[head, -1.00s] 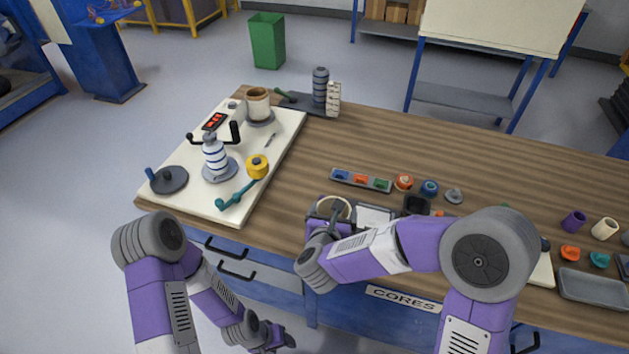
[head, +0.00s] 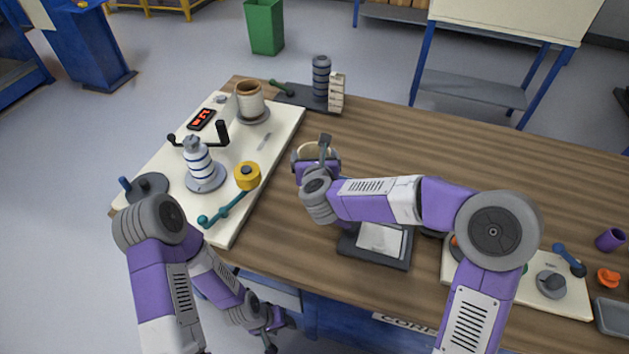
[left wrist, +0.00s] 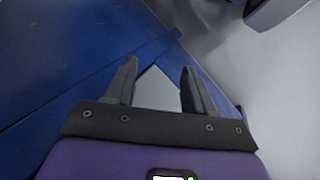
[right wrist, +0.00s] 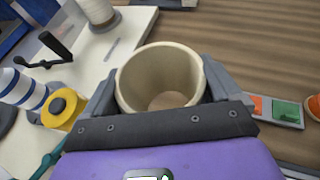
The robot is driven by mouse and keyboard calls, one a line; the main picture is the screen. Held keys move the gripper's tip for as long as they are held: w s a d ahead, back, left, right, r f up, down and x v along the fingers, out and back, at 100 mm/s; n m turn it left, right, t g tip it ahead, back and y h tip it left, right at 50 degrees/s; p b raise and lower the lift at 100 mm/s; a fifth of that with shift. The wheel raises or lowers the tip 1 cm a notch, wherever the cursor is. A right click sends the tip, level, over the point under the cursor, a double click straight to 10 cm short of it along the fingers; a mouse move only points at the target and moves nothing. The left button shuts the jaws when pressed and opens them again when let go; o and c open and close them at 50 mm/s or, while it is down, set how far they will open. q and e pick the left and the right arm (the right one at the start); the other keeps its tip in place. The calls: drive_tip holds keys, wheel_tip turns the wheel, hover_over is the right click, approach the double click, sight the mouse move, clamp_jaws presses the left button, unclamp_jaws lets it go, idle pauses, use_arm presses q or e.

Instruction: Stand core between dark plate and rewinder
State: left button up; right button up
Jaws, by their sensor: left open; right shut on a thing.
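The cream hollow core (head: 304,152) is held upright by my right gripper (head: 318,165), partly hidden behind it in the head view. In the right wrist view the core (right wrist: 160,55) stands between the two fingers, which touch its sides. The white rewinder board (head: 225,218) lies to the left of the core. The dark plate (head: 403,250) with a pale sheet on it lies to the right and nearer. Whether the core touches the table cannot be told. My left gripper (head: 275,325) is open and empty, low beside the table front; its fingers also show in the left wrist view (left wrist: 160,80).
The rewinder carries a striped roller (head: 198,160), a white-wrapped roll (head: 249,100), a yellow roll (head: 247,176) and a teal lever (head: 228,210). Bare wood (head: 290,215) lies between board and plate.

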wheel_tip(320, 180, down, 7)
drive_tip(key=shift+f+b, duration=0.1)
drive_tip(key=shift+b, duration=0.95)
drive_tip(key=shift+s+r, duration=0.1)
drive_tip(key=shift+r, duration=0.1)
drive_tip(key=shift+f, duration=0.15)
drive_tip(key=o, duration=0.9)
